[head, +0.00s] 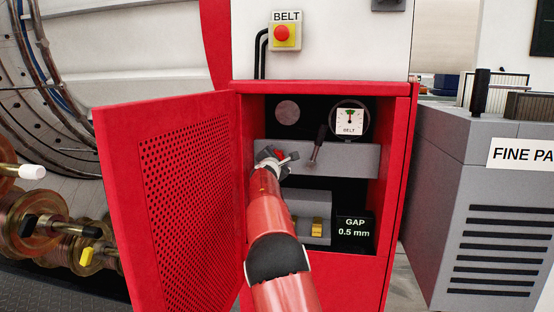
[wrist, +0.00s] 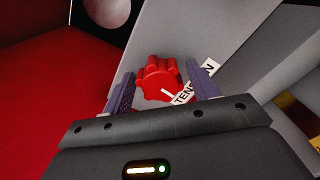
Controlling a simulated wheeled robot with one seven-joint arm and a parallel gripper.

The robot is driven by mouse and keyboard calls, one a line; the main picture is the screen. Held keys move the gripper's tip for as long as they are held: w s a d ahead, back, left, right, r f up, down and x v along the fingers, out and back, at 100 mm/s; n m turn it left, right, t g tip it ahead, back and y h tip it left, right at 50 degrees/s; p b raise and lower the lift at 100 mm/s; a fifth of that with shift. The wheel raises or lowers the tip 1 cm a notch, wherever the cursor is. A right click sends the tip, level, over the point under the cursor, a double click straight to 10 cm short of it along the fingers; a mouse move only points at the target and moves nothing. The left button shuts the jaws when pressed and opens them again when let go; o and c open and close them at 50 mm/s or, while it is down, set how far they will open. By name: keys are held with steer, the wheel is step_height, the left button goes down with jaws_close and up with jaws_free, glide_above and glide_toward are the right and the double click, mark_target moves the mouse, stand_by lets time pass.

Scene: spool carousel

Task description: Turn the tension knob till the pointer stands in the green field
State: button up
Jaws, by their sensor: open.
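The red lobed tension knob (wrist: 158,82) with a white line sits on a grey panel in the wrist view, beside a partly hidden white label (wrist: 186,94). My gripper (wrist: 160,72) is open, with one finger on each side of the knob. I cannot tell whether the fingers touch it. In the head view my gripper (head: 277,160) is at the grey panel (head: 350,160), mostly hiding the knob. The belt gauge (head: 350,121) has a white face with a small green field at the top. Its pointer looks about upright, towards the green; the exact position is too small to tell.
The red cabinet door (head: 175,185) stands open on the left of my arm. A dark lever (head: 318,145) rises from the panel just right of my gripper. A gap display (head: 355,228) sits lower right. A grey machine (head: 490,190) stands outside to the right.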

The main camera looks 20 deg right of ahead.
steer(key=b+v, duration=0.5)
steer(key=v, duration=0.2)
steer(key=shift+s+a, duration=0.2)
steer(key=shift+s, duration=0.05)
steer(key=s+f+m+g+y, duration=0.15)
steer(key=s+m+g, duration=0.35)
steer(key=s+m, duration=1)
steer(key=s+a+f+m+g+y, duration=0.1)
steer(key=s+a+f+m+y, duration=0.15)
steer(key=s+a+f, duration=0.7)
steer(key=s+a+f+m+g+y, duration=0.1)
steer(key=s+a+f+g+y, duration=0.2)
steer(key=s, duration=1.2)
steer(key=s+a+f+m+y, duration=0.1)
steer(key=s+a+f+y, duration=0.2)
steer(key=s+a+f, duration=0.7)
step_height(320, 180, up, 16)
steer(key=s+d+p, duration=0.1)
steer(key=d+p, duration=0.1)
steer(key=p, duration=1.1)
steer(key=shift+s+r, duration=0.2)
steer(key=shift+s, duration=0.05)
